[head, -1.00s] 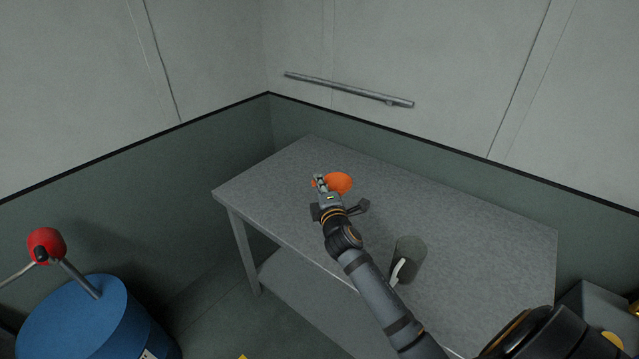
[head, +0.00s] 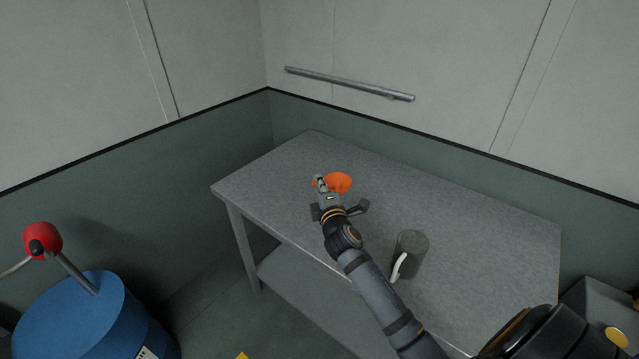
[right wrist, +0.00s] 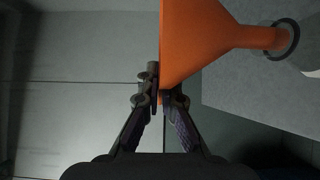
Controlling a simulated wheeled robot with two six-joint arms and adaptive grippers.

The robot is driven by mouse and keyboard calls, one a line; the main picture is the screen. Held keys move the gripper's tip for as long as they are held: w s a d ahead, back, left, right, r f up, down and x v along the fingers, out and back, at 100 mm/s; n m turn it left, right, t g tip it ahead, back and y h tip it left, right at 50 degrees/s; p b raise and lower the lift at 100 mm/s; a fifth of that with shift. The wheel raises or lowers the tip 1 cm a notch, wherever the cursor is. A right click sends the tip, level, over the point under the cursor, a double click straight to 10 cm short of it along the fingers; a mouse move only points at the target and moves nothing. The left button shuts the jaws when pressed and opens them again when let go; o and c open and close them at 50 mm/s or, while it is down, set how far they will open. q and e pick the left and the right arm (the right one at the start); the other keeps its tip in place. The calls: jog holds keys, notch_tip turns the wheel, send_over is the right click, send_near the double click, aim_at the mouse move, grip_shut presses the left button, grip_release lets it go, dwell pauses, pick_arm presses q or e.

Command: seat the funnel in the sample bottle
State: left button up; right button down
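The orange funnel (head: 340,182) is at my right gripper (head: 321,184), over the far left part of the grey table. In the right wrist view the funnel (right wrist: 205,40) fills the upper middle, its narrow spout pointing right. The fingers of my right gripper (right wrist: 164,92) are closed on the edge of its wide end. A dark ring (right wrist: 295,38) surrounds the spout's end; it may be the sample bottle's mouth, but I cannot tell how deep the spout sits. No bottle body shows clearly in the head view. My left gripper is out of view.
A grey cylinder with a white handle (head: 411,250) stands on the table (head: 480,235), right of my forearm. A blue drum (head: 70,325) and a red-knobbed lever (head: 42,240) are at lower left. The table's right half is mostly clear. A rail (head: 350,83) is on the wall.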

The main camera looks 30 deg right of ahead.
jog(key=shift+f+b, duration=0.95)
jog(key=shift+f, duration=0.25)
jog(key=c, duration=1.4)
grip_release()
jog(key=shift+c, duration=0.2)
jog(key=v, duration=1.2)
